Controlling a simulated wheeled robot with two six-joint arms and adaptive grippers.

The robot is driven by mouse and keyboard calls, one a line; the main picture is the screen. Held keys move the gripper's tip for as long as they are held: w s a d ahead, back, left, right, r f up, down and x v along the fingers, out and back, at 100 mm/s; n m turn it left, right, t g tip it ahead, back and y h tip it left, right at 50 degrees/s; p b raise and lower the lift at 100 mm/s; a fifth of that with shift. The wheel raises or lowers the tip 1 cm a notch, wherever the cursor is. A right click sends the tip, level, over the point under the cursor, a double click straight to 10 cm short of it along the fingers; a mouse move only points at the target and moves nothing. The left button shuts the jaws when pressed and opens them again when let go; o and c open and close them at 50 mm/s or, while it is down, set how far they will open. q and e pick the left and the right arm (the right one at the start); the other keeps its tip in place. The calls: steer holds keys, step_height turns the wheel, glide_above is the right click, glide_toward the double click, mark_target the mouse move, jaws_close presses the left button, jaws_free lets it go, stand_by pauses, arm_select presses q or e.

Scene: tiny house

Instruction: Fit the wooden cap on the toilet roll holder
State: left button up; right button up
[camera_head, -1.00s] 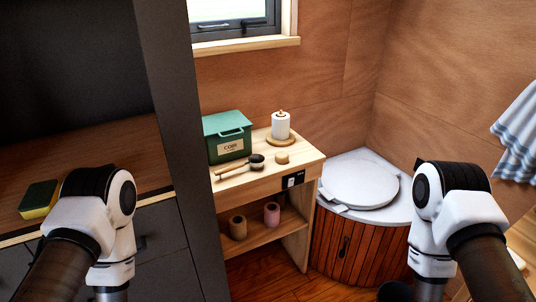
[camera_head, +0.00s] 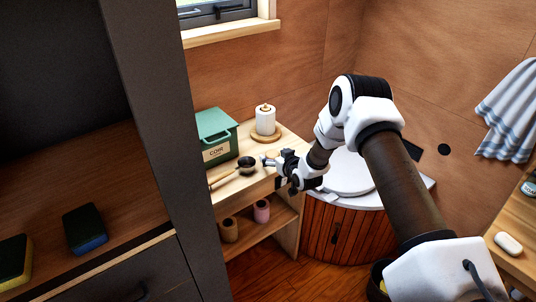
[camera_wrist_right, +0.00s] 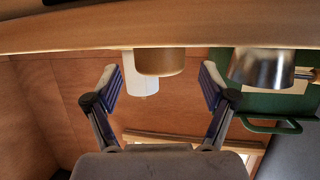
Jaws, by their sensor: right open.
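The toilet roll holder (camera_head: 266,138) stands on the shelf unit, with a round wooden base and a white roll (camera_head: 265,121) on its post. The roll also shows upside down in the right wrist view (camera_wrist_right: 138,82). The round wooden cap (camera_wrist_right: 160,61) sits on the shelf top, in front of my right gripper (camera_wrist_right: 160,82). The cap lies between the lines of the open fingers, apart from both. My left gripper is not in view.
Two rolls are on the lower shelf. A round toilet lid (camera_head: 349,174) is at right.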

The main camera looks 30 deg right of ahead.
steer(key=x, duration=0.2)
steer(key=shift+w+f, duration=0.15)
steer(key=shift+w, duration=0.05)
steer(key=shift+s, duration=0.1)
steer(key=c, duration=1.1)
